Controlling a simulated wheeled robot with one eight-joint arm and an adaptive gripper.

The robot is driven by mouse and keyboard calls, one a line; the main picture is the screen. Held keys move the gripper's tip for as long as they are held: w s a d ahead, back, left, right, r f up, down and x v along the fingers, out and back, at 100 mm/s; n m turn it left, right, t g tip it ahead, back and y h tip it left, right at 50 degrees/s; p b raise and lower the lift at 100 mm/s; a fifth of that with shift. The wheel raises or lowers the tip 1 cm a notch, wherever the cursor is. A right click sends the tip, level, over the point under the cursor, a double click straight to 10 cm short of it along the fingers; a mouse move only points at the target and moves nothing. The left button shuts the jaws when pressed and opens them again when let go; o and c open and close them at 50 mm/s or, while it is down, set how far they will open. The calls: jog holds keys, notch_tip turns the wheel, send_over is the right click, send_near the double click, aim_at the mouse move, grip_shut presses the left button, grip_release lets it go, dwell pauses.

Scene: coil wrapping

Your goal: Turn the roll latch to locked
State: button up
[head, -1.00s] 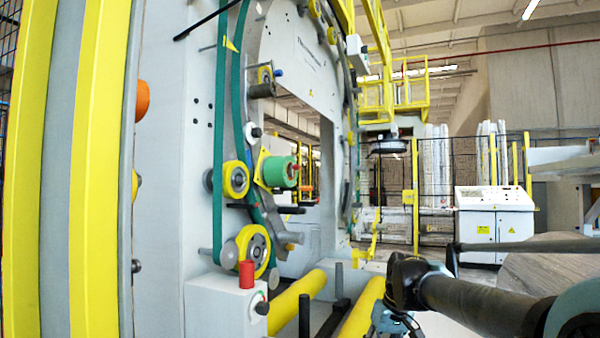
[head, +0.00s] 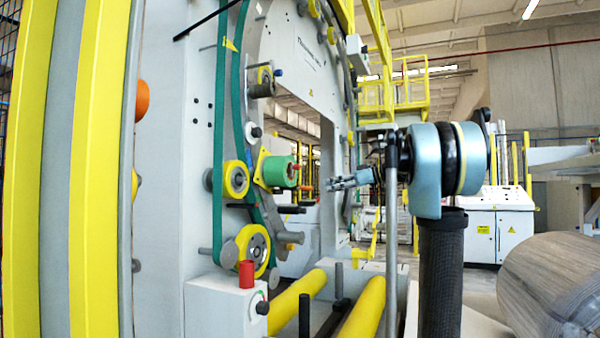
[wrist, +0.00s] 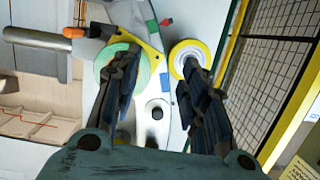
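The green roll (head: 280,171) sits on a yellow plate on the face of the ring machine. A small red part (head: 296,168) sticks out at its hub and looks like the roll latch; its setting is too small to read. My gripper (head: 334,184) is right of the roll, pointing left at it, with a gap between them in the head view. In the wrist view my gripper (wrist: 163,72) has its two fingers well apart and nothing between them. The left finger covers part of the green roll (wrist: 140,66), and the latch cannot be made out there.
A yellow-rimmed roller (wrist: 190,57) lies behind the right finger. An orange-tipped bar (wrist: 73,32) is at upper left. A red knob (head: 246,274) stands on a white box below. Yellow floor rollers (head: 298,290) lie in front. A large wrapped coil (head: 555,285) is at right.

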jog(key=w+d+r+n+t+y, duration=0.1)
jog(key=w+d+r+n+y, duration=0.1)
jog(key=w+r, duration=0.5)
jog(key=x, duration=1.7)
jog(key=shift+a+r, duration=0.1)
jog(key=shift+r, duration=0.2)
grip_shut()
